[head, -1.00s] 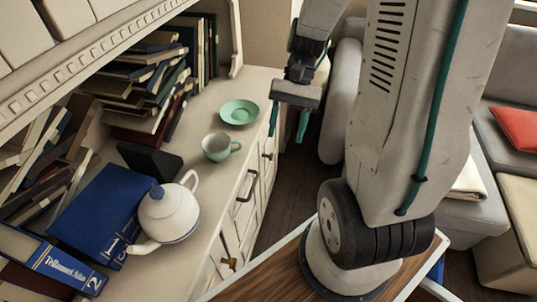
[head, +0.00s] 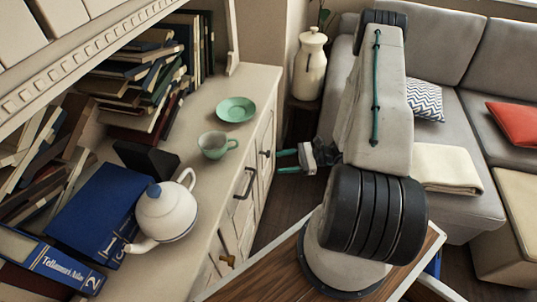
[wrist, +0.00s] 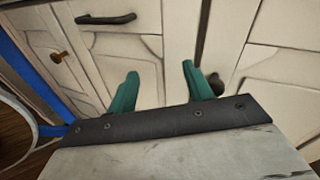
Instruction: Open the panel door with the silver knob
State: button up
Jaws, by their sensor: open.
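The cream cabinet (head: 262,150) has several panel doors. A small dark-looking knob (head: 266,153) is on the far door; silver colour is not clear in this light. In the wrist view a dark round knob (wrist: 216,84) sits just right of my right finger, partly hidden by it. My gripper (head: 284,161) is open and empty, with green fingers pointing left at the cabinet front, a little short of the knob in the head view. In the wrist view my gripper (wrist: 160,73) faces the white panels, with the knob outside the gap between its fingers.
A brass knob (head: 228,261) and a dark bar handle (head: 245,184) are on nearer fronts. A teapot (head: 167,211), cup (head: 217,145) and plate (head: 235,109) stand on the cabinet top. A sofa (head: 463,135) is right; dark floor lies between.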

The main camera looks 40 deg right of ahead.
aim_at(269, 154)
jog(key=w+d+f+m+t+h, duration=0.3)
jog(key=w+d+f+t+h, duration=0.1)
jog(key=d+f+t, duration=0.15)
jog(key=x, duration=0.8)
jog(key=shift+s+a+r, duration=0.15)
grip_shut()
jog(key=shift+s+y, duration=0.1)
jog(key=shift+y, duration=0.2)
